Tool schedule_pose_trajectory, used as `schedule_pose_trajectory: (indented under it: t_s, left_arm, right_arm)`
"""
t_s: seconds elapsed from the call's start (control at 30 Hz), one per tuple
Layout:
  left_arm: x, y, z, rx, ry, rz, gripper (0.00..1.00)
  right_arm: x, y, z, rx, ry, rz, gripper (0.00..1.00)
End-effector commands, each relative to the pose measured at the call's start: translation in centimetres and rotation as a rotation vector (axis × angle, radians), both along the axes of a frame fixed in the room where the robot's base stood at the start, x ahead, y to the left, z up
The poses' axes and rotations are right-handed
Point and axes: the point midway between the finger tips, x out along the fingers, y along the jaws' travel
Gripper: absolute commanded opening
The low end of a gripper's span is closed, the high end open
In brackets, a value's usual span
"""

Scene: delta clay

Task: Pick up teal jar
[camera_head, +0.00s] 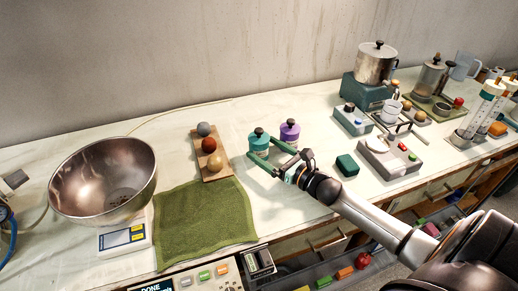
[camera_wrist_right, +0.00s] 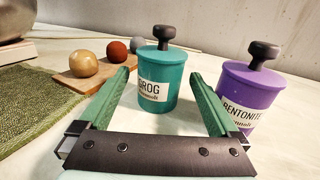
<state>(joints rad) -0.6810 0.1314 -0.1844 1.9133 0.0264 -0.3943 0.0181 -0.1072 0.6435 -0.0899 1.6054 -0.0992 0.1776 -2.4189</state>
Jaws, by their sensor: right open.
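The teal jar (camera_head: 259,140) stands upright on the bench, with a dark knob on its lid. In the right wrist view the teal jar (camera_wrist_right: 163,78) carries a label reading "GROG" and stands just beyond the fingertips, roughly centred between them. My right gripper (camera_head: 265,158) is open, with green fingers pointing at the jar. In the wrist view the gripper (camera_wrist_right: 160,80) has a finger on either side of the jar's line, and nothing is held. I cannot tell whether a fingertip touches the jar. My left gripper is not in view.
A purple jar (camera_head: 290,131) labelled "BENTONITE" stands close to the right, near my right finger. A wooden board (camera_head: 213,173) with three balls lies to the left. A green cloth (camera_head: 205,215) and a metal bowl (camera_head: 104,180) are farther left. A teal block (camera_head: 347,164) sits right.

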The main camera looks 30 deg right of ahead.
Motion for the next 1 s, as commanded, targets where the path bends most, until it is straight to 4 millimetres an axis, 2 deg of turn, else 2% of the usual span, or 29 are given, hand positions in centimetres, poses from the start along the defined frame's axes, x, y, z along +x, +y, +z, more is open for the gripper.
schedule_pose_trajectory:
  t_s: [0.1, 0.23, 0.57, 1.0]
  left_arm:
    - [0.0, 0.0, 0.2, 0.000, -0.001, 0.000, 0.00]
    - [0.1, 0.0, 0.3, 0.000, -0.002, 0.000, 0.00]
    - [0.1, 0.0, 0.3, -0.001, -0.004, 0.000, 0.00]
    - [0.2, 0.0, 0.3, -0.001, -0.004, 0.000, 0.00]
  right_arm:
    - [1.6, 0.3, 0.2, 0.002, -0.003, -0.001, 0.98]
    - [2.6, 0.5, 0.1, -0.001, -0.001, 0.000, 0.98]
    - [3.0, 0.6, 0.0, 0.000, 0.001, 0.000, 0.98]
    - [2.9, 0.6, 0.0, 0.000, 0.000, 0.000, 0.48]
